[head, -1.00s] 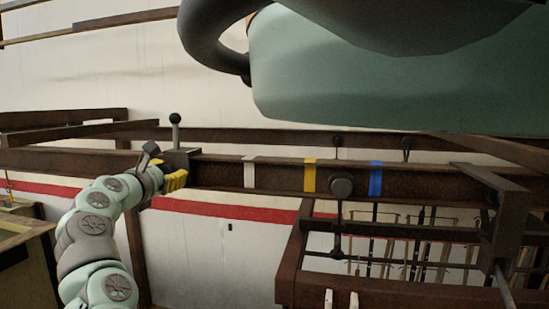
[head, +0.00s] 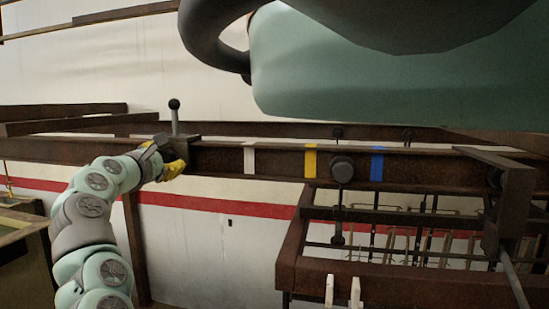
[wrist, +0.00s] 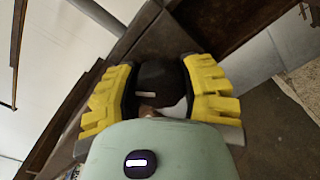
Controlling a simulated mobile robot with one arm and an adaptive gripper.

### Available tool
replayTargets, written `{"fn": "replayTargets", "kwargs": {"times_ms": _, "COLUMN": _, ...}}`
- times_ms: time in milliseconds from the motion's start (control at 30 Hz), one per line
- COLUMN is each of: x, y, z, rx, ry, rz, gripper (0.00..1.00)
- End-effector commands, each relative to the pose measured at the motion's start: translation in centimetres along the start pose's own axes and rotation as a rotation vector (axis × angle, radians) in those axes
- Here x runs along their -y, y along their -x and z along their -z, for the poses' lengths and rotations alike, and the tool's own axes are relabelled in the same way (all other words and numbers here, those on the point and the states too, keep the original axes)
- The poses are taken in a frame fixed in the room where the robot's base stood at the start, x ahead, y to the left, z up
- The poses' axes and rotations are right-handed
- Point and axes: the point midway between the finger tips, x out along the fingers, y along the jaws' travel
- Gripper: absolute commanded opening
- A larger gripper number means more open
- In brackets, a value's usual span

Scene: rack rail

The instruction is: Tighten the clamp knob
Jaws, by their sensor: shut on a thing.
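The clamp (head: 186,146) is a dark block on the left part of the brown rail (head: 220,160), with an upright ball-topped lever (head: 175,117). My gripper (head: 172,170) is at the front of this block, its yellow fingers largely hiding the knob in the head view. In the wrist view, my gripper (wrist: 162,92) is shut on the dark round clamp knob (wrist: 157,72), one yellow finger on each side. A short pale mark shows on the knob's face. How tight the clamp is cannot be seen.
The rail carries a white band (head: 249,158), a yellow band (head: 310,163) and a blue band (head: 376,165). A dark round stop (head: 342,170) sticks out between the yellow and blue ones. A brown frame (head: 400,283) with hanging rods stands at lower right.

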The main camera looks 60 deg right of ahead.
Motion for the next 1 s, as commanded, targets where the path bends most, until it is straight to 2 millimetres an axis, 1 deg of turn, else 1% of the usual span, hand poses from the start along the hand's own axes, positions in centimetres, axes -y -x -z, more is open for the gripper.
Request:
{"fn": "replayTargets", "kwargs": {"times_ms": 67, "x": 0.37, "y": -0.05, "z": 0.28, "rx": 0.001, "ry": -0.077, "rz": 0.000, "gripper": 0.06}}
{"fn": "replayTargets", "kwargs": {"times_ms": 1000, "x": 0.49, "y": -0.10, "z": 0.30, "rx": 0.002, "ry": -0.973, "rz": 0.004, "gripper": 0.06}}
